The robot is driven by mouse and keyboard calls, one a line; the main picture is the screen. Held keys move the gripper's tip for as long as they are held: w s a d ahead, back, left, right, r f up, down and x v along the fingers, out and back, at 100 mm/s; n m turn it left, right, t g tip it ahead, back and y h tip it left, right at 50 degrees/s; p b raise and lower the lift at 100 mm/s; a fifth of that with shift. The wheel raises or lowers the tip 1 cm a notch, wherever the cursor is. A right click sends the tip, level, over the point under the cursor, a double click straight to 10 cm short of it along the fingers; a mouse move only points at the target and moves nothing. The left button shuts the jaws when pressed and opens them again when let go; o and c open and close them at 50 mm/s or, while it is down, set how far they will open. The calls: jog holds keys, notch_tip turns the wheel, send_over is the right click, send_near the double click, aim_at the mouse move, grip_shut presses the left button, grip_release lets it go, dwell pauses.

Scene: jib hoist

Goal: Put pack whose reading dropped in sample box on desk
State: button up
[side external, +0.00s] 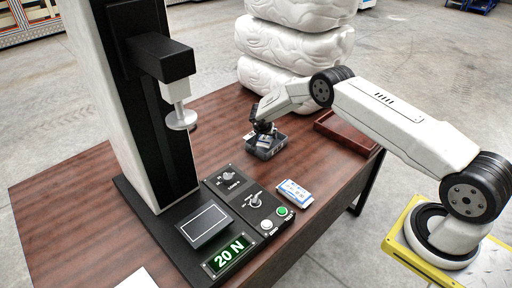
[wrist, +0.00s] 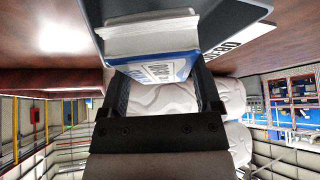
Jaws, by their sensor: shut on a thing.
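My gripper (side external: 263,128) is at the dark grey box (side external: 266,152) on the desk, pointing down. It is shut on a white and blue pack (wrist: 155,45), which fills the space between the fingers in the wrist view. In the side view this pack (side external: 263,141) shows at the box's open top. I cannot tell whether it touches the box floor. The grey box also shows around the pack in the wrist view (wrist: 235,22). A second white and blue pack (side external: 294,193) lies flat on the desk, right of the control panel.
A tall press (side external: 165,110) with a round plunger stands at the left, with a display (side external: 229,253) reading 20 N. A panel (side external: 249,199) has knobs and buttons. A reddish-brown tray (side external: 347,134) sits at the right edge. White wrapped bales (side external: 290,45) stand behind the desk.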

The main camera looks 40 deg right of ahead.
jog(key=shift+f, duration=1.5)
jog(key=shift+f, duration=0.1)
jog(key=o, duration=1.1)
jog(key=shift+o, duration=0.2)
jog(key=shift+r, duration=0.2)
jog(key=shift+v, duration=0.85)
jog(key=v, duration=1)
jog(key=shift+a, duration=0.1)
jog(key=shift+r, duration=0.1)
